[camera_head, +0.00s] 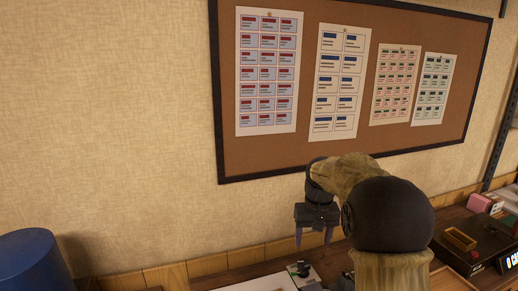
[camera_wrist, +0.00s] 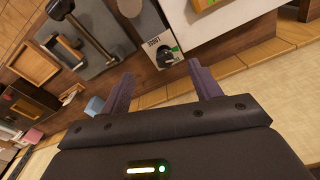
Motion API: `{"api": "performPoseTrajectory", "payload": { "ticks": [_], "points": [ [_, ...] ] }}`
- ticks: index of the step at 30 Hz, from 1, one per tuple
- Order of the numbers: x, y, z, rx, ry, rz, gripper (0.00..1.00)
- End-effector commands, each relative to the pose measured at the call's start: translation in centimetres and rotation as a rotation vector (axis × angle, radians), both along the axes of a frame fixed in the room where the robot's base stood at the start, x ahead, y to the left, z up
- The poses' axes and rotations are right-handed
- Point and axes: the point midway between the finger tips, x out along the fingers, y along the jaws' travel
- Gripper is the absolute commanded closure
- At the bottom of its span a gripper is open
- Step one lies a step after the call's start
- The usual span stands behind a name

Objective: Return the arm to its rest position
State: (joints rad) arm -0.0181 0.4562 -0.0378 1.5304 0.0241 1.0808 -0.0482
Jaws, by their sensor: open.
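My gripper (camera_head: 315,236) hangs above the back of the desk in the head view, its two fingers pointing down and apart. In the wrist view my gripper (camera_wrist: 160,88) shows both purple-grey fingers spread, with nothing between them. My arm is bent at a dark round joint in front of the wall, and it hides part of the desk. Below the gripper is a small light panel with a black knob and a green mark (camera_wrist: 167,56); it also shows in the head view (camera_head: 300,270). The fingers appear apart from it.
A cork board (camera_head: 360,95) with several card sheets hangs on the wall behind. A blue rounded object (camera_head: 32,262) stands at the lower left. A dark box (camera_head: 475,243) and a pink block (camera_head: 479,203) are at the right. The wrist view shows a wooden tray (camera_wrist: 36,66) and a long-handled device (camera_wrist: 85,35).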

Motion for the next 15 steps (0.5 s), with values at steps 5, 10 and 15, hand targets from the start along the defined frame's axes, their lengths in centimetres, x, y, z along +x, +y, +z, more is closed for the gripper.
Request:
{"api": "performPoseTrajectory", "payload": {
  "ticks": [5, 10, 15],
  "points": [
    [-4.5, 0.0, -1.7, 0.001, -0.034, -0.009, 0.37],
    [-9.0, 0.1, -3.5, 0.001, -0.068, -0.015, 0.37],
    [-14.2, 0.2, -5.4, 0.001, -0.102, -0.018, 0.37]
  ]
}}
